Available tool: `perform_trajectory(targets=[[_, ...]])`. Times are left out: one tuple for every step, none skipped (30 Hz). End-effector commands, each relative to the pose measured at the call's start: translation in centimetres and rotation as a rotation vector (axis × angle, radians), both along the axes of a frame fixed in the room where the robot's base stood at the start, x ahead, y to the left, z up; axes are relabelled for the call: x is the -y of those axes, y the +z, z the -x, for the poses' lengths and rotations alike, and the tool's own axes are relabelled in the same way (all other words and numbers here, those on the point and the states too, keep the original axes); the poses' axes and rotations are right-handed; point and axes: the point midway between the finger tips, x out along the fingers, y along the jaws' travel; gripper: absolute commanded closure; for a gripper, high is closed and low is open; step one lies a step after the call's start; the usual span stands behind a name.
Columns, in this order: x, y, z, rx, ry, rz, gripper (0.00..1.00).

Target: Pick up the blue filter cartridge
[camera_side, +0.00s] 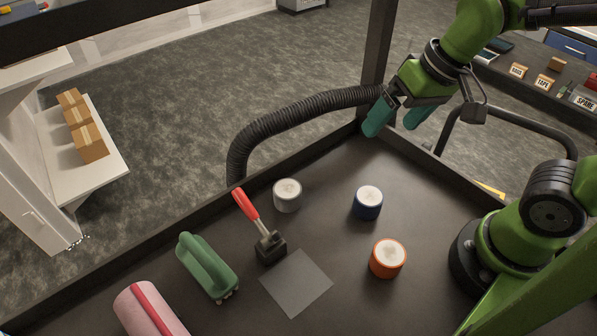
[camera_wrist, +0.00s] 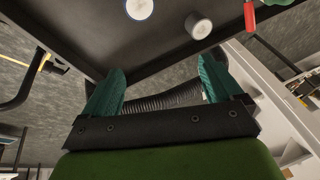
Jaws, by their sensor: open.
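The blue filter cartridge (camera_side: 367,207) stands upright on the dark bench, with a pale round top, right of the bench's middle. In the wrist view the blue cartridge (camera_wrist: 139,9) is cut off by the top edge. My gripper (camera_side: 396,122) has two teal fingers, spread apart with nothing between them. It is above the bench's far edge, well up and away from the blue cartridge. Both fingers also show in the wrist view (camera_wrist: 158,75).
A white cartridge (camera_side: 287,198) and an orange cartridge (camera_side: 387,262) stand nearby. A red-handled tool (camera_side: 262,230), green tool (camera_side: 207,265), pink roll (camera_side: 145,312) and grey square (camera_side: 296,284) lie leftward.

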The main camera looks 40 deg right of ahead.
Motion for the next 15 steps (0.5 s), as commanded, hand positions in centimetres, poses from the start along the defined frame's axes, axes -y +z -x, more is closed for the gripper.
perform_trajectory(targets=[[-0.8,-1.0,-0.3,-0.072,0.028,0.026,0.07],[-1.1,-1.5,-0.5,-0.109,0.036,0.042,0.07],[-1.5,-2.1,-0.6,-0.155,0.046,0.064,0.07],[-1.8,-2.5,-0.7,-0.188,0.051,0.081,0.07],[-2.0,-2.8,-0.8,-0.217,0.054,0.098,0.07],[-2.2,-3.1,-0.9,-0.251,0.053,0.117,0.07],[-2.3,-3.4,-0.9,-0.273,0.052,0.131,0.07],[-2.3,-3.5,-1.0,-0.293,0.045,0.145,0.07],[-2.3,-3.6,-1.1,-0.315,0.036,0.160,0.07],[-2.2,-3.5,-1.2,-0.324,0.022,0.168,0.07],[-2.0,-3.4,-1.1,-0.329,0.009,0.173,0.07],[-1.9,-3.5,-1.0,-0.334,-0.002,0.176,0.07],[-1.8,-3.7,-0.9,-0.339,-0.008,0.178,0.07],[-1.8,-4.1,-0.8,-0.344,-0.012,0.176,0.07],[-1.8,-4.8,-0.8,-0.345,-0.013,0.176,0.07]])
